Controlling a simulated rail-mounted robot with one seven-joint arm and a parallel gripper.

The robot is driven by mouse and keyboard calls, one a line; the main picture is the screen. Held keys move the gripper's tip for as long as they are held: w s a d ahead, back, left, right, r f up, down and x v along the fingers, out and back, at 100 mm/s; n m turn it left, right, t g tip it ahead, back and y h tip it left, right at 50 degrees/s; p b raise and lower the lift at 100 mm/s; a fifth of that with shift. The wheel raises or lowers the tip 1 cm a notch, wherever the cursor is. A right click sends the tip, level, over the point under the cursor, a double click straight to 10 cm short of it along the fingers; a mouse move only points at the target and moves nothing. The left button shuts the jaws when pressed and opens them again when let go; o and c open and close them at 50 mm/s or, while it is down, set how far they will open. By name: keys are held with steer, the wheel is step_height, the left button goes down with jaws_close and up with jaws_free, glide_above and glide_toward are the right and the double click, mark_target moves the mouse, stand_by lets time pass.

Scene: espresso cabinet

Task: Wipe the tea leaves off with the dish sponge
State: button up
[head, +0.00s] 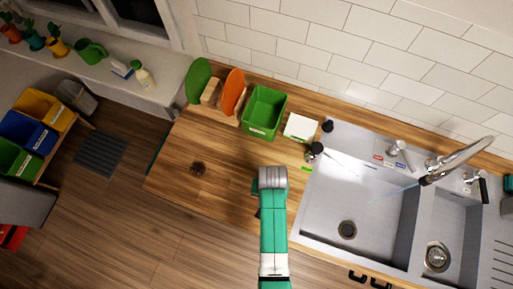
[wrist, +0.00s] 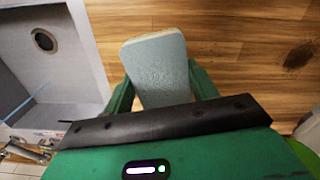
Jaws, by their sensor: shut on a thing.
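The tea leaves are a small dark brown patch (head: 198,168) on the wooden counter, left of my arm; they also show at the right of the wrist view (wrist: 300,55). The dish sponge (wrist: 155,62) is a pale blue-grey block with rounded corners. My gripper (wrist: 160,82) is shut on it, with one green finger on each side. The sponge is over the counter, beside the sink and apart from the leaves. In the head view my arm hides the sponge and most of the gripper. I cannot tell how high the sponge is above the wood.
The sink (head: 345,195) with its tap (head: 455,160) is to the right. A green bin (head: 264,112), a white box (head: 299,128), and an orange plate (head: 232,92) and green plate (head: 199,80) stand along the wall. The counter (head: 215,195) around the leaves is clear.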

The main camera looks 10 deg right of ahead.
steer(key=shift+s+f, duration=0.1)
steer(key=shift+f, duration=0.2)
